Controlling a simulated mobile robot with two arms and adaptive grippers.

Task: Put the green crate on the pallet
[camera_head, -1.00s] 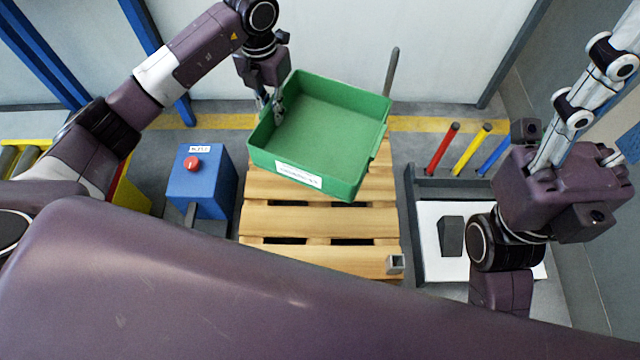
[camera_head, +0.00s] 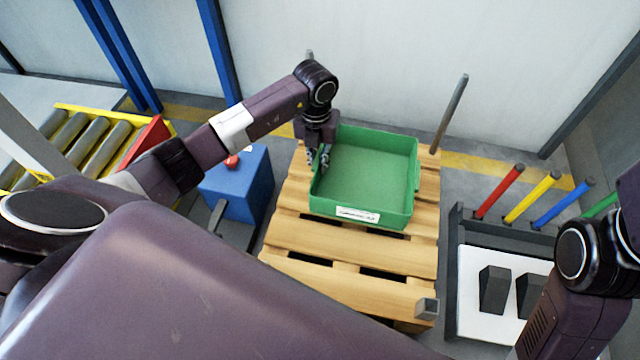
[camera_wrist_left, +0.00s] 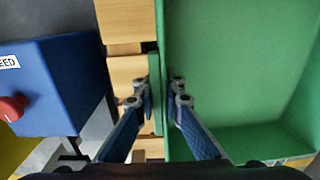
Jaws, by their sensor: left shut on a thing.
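The green crate (camera_head: 365,178) is empty and upright, with a white label on its near wall. It is over the far part of the wooden pallet (camera_head: 340,245); I cannot tell whether its base touches the slats. My left gripper (camera_head: 319,158) points down at the crate's left wall. In the left wrist view, its two fingers (camera_wrist_left: 163,92) are on either side of that wall, shut on it. Bare pallet slats show in front of the crate. My right arm is at the lower right, but its gripper is not in view.
A blue box with a red button (camera_head: 240,185) stands left of the pallet. A roller conveyor (camera_head: 85,145) is farther left. Grey posts (camera_head: 452,112) rise at the pallet's far side. A rack with coloured rods (camera_head: 500,190) and a white board with dark blocks (camera_head: 480,320) is on the right.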

